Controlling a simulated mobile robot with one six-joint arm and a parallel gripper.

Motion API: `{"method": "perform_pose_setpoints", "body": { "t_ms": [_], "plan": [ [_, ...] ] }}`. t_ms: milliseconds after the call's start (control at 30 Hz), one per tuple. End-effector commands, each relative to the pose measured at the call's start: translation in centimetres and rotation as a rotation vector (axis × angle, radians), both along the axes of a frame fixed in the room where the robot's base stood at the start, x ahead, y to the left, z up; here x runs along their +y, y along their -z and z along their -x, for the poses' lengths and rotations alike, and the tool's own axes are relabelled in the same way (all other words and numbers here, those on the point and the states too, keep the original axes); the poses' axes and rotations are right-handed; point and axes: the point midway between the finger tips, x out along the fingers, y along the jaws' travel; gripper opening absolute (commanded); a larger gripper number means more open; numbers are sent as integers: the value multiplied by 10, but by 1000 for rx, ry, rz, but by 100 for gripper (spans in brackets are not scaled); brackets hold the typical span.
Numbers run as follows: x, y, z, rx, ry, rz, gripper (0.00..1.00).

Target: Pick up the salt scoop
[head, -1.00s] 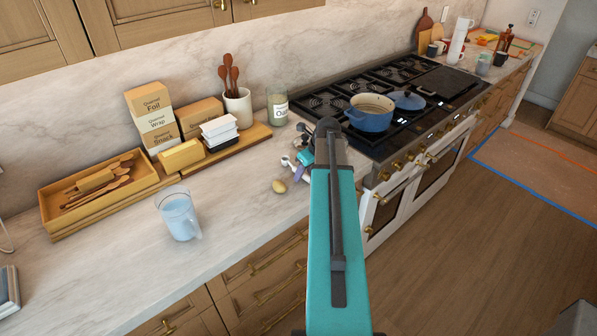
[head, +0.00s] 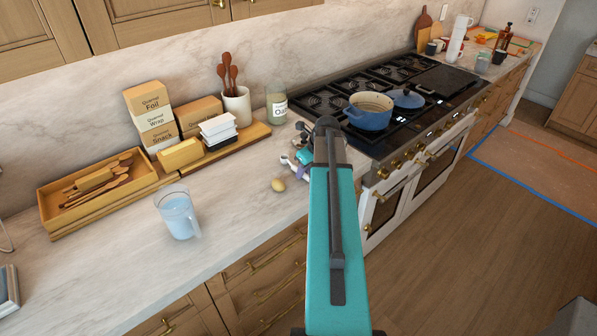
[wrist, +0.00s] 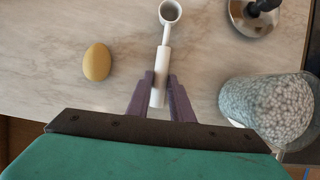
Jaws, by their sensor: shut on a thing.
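The white salt scoop (wrist: 161,74) shows in the wrist view, with its long handle between the two purple fingers and its round grey-lined bowl at the top of the picture. My gripper (wrist: 161,82) is shut on the handle. In the head view the scoop's bowl (head: 285,160) shows as a small white shape at the counter's right part. My gripper (head: 302,170) is there mostly hidden behind my teal arm. I cannot tell whether the scoop still touches the counter.
A yellow egg-shaped thing (wrist: 97,62) lies left of the scoop; a speckled rounded object (wrist: 266,106) and a metal lid-like thing (wrist: 254,16) are at right. The stove with a blue pot (head: 369,112) is beyond. A measuring jug (head: 177,213) stands at left.

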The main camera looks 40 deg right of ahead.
Motion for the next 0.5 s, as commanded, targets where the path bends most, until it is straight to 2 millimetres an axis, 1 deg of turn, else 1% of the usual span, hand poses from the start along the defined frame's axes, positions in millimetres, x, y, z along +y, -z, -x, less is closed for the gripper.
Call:
{"method": "perform_pose_setpoints", "body": {
  "t_ms": [267, 500],
  "plan": [
    [0, -2, 0, 0, 0, 0, 0],
    [-1, -13, 0, -1, 0, 2, 0]
  ]
}}
